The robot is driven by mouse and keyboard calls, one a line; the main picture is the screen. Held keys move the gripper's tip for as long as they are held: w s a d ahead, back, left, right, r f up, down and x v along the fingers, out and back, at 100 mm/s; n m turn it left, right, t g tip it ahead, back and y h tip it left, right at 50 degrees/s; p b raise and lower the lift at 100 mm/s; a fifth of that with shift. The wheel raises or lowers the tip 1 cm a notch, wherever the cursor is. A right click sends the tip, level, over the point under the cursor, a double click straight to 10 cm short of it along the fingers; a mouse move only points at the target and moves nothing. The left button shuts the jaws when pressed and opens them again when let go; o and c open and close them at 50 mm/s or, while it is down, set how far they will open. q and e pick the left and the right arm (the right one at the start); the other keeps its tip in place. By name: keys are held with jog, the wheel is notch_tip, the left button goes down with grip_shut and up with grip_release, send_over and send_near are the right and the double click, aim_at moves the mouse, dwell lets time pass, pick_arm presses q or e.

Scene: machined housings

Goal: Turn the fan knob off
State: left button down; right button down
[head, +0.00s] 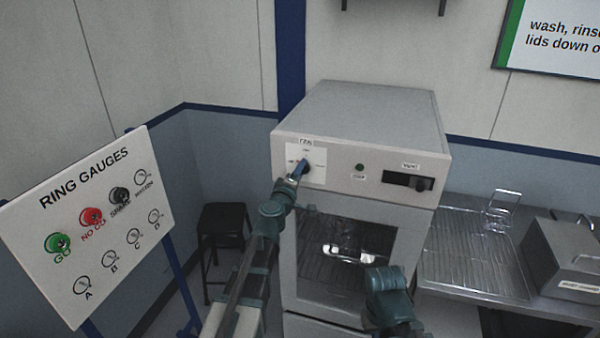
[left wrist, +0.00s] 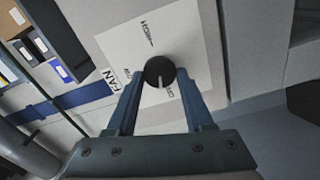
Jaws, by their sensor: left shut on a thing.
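The fan knob (left wrist: 160,72) is a round black knob with a white pointer line, on a white label plate (left wrist: 190,50) on the machine's front panel. My left gripper (head: 301,170) is at the knob in the head view and hides part of it. In the left wrist view, the left gripper's fingers (left wrist: 160,88) are shut on the knob, one on each side. The pointer line points down in that view, toward a small label that looks like OFF. My right arm (head: 388,295) shows low in the head view; its jaws cannot be made out.
The oven-like cabinet (head: 375,115) has a green lamp (head: 359,167) and a dark slot control (head: 408,181) right of the knob. A ring gauges board (head: 75,215) stands at left, a black stool (head: 224,219) behind it. A bench with a wire rack (head: 475,260) is at right.

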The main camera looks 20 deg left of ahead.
pick_arm(q)
jog(key=shift+n, duration=1.2)
jog(key=shift+f+n, duration=0.1)
jog(key=shift+n, duration=0.2)
jog(key=shift+c, duration=1.6)
grip_release()
